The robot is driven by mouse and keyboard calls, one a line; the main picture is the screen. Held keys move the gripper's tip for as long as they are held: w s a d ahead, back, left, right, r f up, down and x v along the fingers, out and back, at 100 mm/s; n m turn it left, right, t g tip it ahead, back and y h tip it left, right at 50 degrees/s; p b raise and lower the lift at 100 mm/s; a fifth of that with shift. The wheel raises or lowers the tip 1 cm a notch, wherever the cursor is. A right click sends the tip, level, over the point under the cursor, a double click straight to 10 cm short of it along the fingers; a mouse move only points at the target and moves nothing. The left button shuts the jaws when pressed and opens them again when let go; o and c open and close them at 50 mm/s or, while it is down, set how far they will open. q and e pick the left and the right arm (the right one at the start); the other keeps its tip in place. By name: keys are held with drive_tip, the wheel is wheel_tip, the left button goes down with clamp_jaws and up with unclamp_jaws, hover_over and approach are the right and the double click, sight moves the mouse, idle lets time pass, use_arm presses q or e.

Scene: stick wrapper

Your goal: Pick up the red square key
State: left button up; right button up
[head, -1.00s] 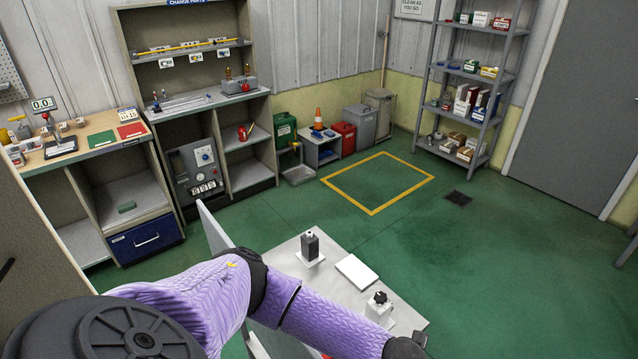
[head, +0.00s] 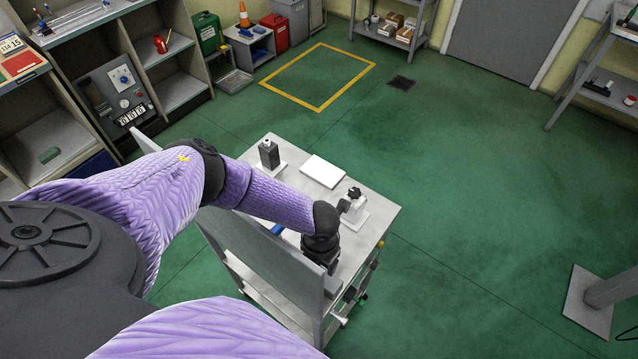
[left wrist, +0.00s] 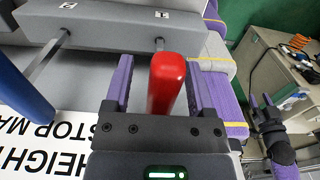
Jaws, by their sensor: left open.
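In the left wrist view, a red key handle (left wrist: 166,82) with a rounded end stands between the two purple fingers of my left gripper (left wrist: 158,66). The fingers are spread, with a gap on the left side of the handle; whether the right finger touches it I cannot tell.
In the left wrist view a blue handle (left wrist: 22,88) is at the left, and a grey numbered block (left wrist: 115,25) with metal rods lies behind. A black-capped white fixture (head: 354,212), a dark block (head: 268,153) and a white plate (head: 323,171) are on the cart.

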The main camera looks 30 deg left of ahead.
use_arm(q)
clamp_jaws()
drive_tip(key=shift+r, duration=0.15)
idle(0.4)
